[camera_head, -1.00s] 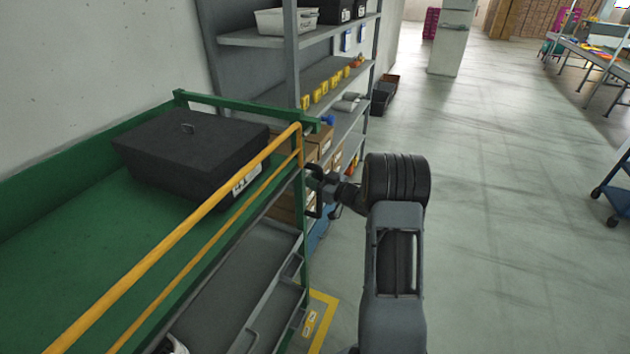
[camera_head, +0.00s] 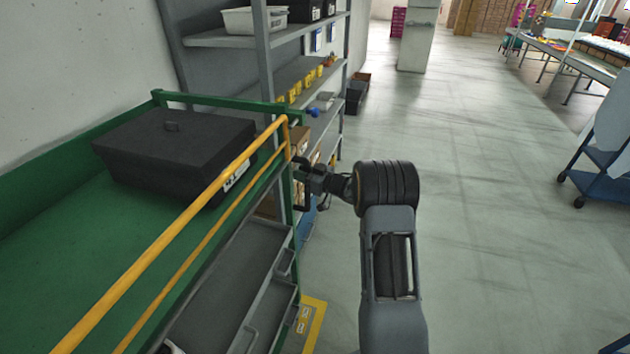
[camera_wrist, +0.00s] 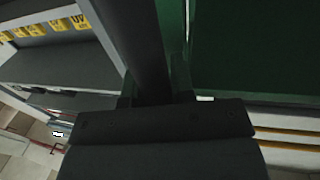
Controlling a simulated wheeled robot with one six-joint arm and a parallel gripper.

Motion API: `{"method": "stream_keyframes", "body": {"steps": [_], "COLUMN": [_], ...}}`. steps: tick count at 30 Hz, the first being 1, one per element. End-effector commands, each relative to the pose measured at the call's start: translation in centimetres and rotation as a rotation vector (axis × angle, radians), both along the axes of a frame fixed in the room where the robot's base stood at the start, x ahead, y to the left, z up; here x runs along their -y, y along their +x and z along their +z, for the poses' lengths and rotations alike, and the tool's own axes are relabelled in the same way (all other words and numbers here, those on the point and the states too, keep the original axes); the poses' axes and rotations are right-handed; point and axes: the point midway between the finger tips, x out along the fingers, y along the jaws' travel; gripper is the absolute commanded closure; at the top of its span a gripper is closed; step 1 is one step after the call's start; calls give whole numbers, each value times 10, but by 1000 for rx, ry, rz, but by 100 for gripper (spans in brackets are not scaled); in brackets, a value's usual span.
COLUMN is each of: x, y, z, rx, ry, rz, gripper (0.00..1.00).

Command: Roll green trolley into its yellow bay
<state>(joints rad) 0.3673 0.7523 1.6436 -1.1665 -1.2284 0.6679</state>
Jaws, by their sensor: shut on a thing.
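The green trolley (camera_head: 60,232) fills the left of the head view, with a yellow rail (camera_head: 190,212) along its near side. A black lidded box (camera_head: 178,150) sits on its green top. Grey trays or drawers show below. My gripper (camera_head: 298,172) is at the trolley's far right corner, shut on its green upright; the hold itself is small and dark. In the wrist view a dark bar (camera_wrist: 148,45) runs down to my gripper (camera_wrist: 155,98), beside a green panel. A yellow floor marking (camera_head: 313,325) shows by the trolley's right side; the rest of the bay is hidden.
A grey shelf rack (camera_head: 264,70) with bins and yellow labels stands just beyond the trolley's far end. A wall runs along the left. Open floor (camera_head: 460,200) lies to the right, with a blue cart (camera_head: 598,165) at the right edge and a pale pillar (camera_head: 416,40) farther back.

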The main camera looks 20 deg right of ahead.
Motion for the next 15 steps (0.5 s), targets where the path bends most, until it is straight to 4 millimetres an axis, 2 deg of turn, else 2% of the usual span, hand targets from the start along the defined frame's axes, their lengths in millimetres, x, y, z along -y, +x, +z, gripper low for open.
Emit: {"method": "stream_keyframes", "body": {"steps": [4, 11, 12, 15], "x": [-13, -14, -14, -12], "y": [2, 2, 2, 2], "z": [-4, -4, -3, -3], "rx": [-6, -7, -7, -7], "ry": [1, 1, 1, 1], "rz": [29, 32, 31, 29], "gripper": [100, 100, 74, 64]}}
